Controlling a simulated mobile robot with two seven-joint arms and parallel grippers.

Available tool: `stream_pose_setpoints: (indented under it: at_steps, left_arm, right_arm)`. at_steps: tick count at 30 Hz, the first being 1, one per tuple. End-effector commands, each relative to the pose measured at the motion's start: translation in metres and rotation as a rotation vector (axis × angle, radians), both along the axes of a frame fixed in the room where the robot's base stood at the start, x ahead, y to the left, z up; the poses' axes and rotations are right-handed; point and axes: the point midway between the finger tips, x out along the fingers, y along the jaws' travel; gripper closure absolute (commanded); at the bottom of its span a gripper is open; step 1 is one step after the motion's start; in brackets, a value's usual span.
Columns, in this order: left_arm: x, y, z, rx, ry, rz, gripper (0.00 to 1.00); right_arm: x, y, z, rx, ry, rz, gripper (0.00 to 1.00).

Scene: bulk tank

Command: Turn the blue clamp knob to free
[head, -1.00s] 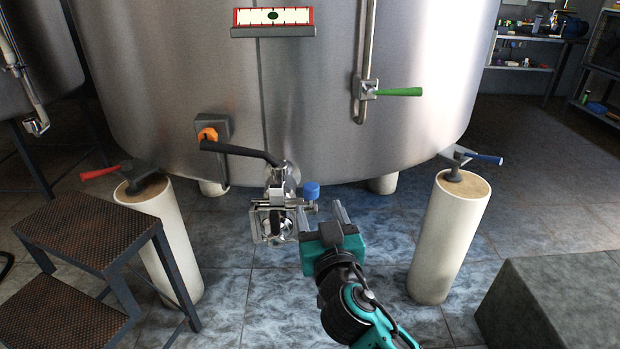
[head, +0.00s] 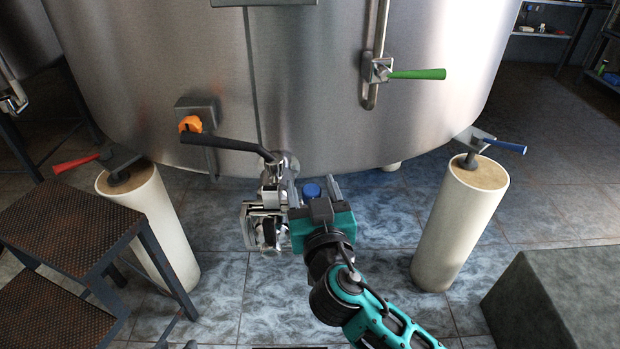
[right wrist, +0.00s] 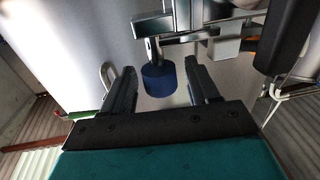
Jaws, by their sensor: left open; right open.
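The blue clamp knob (head: 311,190) shows in the head view at the right side of the steel outlet valve and clamp (head: 265,212), low on the tank front. In the right wrist view the blue knob (right wrist: 159,80) hangs on a metal stem. My right gripper (head: 312,186) is open around the knob. In the right wrist view the fingers of my right gripper (right wrist: 160,74) stand on both sides of the knob, with gaps left and right; I see no contact. The gripper body hides the knob's lower part in the head view. My left gripper is not in view.
The steel tank (head: 310,110) stands behind, with an orange switch (head: 190,124), a black handle (head: 230,143) and a green lever (head: 417,74). Pillars carry a red lever (head: 77,163) and a blue lever (head: 504,145). Steps (head: 70,230) stand left; a grey block (head: 550,300) stands right.

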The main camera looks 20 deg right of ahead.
Motion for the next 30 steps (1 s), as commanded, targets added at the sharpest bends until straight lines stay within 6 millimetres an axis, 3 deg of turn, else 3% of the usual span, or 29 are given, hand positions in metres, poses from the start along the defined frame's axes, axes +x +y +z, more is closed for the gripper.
stream_pose_setpoints:
  at_steps: [11, 26, 30]
  left_arm:
    - [-0.0014, 0.0003, -0.0012, 0.001, 0.003, 0.000, 0.57]
    - [-0.0018, 0.0000, -0.0016, 0.001, 0.004, -0.002, 0.57]
    - [-0.0018, -0.0002, -0.0014, 0.001, 0.004, -0.002, 0.57]
  right_arm:
    - [-0.0012, 0.0006, -0.0003, 0.000, 0.001, 0.000, 0.41]
    - [-0.0010, 0.0001, -0.0003, 0.000, 0.001, -0.001, 0.89]
    - [-0.0009, -0.0002, -0.0002, -0.001, 0.000, 0.001, 0.91]
